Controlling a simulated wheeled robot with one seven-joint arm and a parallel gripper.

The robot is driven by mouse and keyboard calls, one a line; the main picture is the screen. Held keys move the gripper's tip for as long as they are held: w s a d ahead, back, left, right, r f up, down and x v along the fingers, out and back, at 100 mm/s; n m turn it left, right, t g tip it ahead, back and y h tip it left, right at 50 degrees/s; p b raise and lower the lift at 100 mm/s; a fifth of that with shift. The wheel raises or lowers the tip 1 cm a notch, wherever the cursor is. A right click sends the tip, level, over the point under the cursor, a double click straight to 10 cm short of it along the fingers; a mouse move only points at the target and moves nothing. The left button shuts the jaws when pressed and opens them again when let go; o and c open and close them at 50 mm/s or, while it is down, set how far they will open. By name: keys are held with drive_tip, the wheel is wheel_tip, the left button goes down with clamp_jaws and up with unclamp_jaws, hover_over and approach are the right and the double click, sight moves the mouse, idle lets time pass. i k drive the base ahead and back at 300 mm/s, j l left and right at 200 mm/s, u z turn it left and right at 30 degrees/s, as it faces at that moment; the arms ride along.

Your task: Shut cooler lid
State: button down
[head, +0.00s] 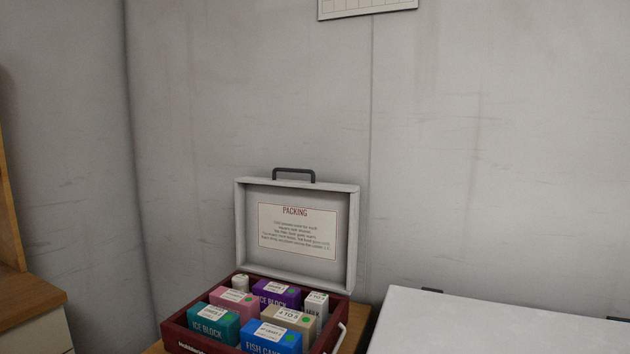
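The cooler's dark red body (177,333) stands at the bottom middle of the head view. Its pale grey lid (353,232) is open and stands nearly upright at the back, with a dark handle (294,171) on its top edge. A "PACKING" label (296,232) is on the lid's inner face. Inside the body are several boxes, among them a teal one (212,329), a blue one (271,338), a purple one (276,293) and a pink one (232,302). The cooler's front edge is partly cut off by the frame. My gripper is not in view.
A white chest-like surface (480,325) with dark hinges stands close at the right. A wooden unit (28,299) is at the left. A grey wall (250,90) rises behind the lid. The space above the cooler looks clear.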

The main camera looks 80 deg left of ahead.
sight(302, 234)
drive_tip(key=i+u, duration=0.1)
drive_tip(key=u, duration=0.3)
drive_tip(key=i+u, duration=0.1)
drive_tip(key=u, duration=0.25)
drive_tip(key=i+u, duration=0.1)
drive_tip(key=u, duration=1.4)
